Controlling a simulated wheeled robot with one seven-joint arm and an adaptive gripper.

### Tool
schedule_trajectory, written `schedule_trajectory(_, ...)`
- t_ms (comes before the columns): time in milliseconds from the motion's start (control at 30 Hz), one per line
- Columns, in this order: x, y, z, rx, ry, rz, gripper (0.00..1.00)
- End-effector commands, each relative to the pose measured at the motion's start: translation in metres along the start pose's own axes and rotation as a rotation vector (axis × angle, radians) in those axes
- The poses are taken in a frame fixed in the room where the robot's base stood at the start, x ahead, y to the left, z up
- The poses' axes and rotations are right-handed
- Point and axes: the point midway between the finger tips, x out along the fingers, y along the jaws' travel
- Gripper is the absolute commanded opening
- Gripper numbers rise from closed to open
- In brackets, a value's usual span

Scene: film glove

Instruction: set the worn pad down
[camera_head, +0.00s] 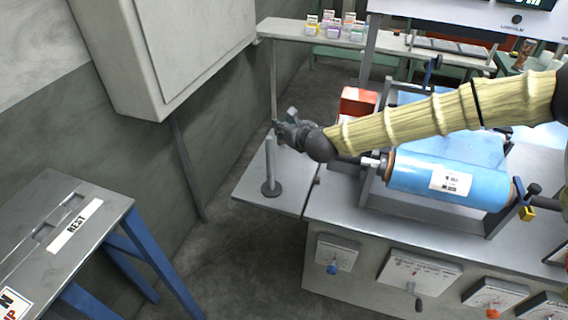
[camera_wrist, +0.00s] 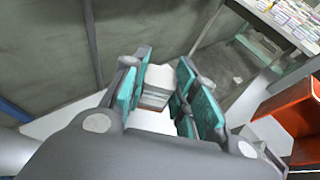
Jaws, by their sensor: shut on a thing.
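My gripper (camera_head: 286,126) is out over the small side shelf (camera_head: 262,196) at the left end of the machine. In the wrist view my gripper's teal-lined fingers (camera_wrist: 165,82) are shut on a small grey-white block, which I take as the worn pad (camera_wrist: 156,88). The pad shows between the fingers; its lower part and markings are too small to read. In the head view the pad is hard to tell from the dark fingers. I cannot tell whether the pad touches anything below it.
An upright post on a round base (camera_head: 270,165) stands on the shelf just under my gripper. A red box (camera_head: 357,102) and a blue film roll (camera_head: 447,180) are to the right. A wall cabinet (camera_head: 175,50) hangs above.

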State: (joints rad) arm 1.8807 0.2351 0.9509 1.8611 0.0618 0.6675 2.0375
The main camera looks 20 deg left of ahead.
Motion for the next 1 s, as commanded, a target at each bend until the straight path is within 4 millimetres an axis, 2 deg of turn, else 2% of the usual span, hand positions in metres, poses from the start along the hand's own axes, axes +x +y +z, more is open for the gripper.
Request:
schedule_trajectory(300, 0.018, 0.001, -0.044, 0.001, 0.002, 0.002, 0.03)
schedule_trajectory(567, 0.024, 0.001, -0.059, 0.001, 0.002, 0.001, 0.03)
schedule_trajectory(833, 0.036, 0.001, -0.087, 0.001, 0.002, 0.002, 0.03)
schedule_trajectory(1000, 0.036, 0.001, -0.089, 0.001, 0.001, 0.002, 0.03)
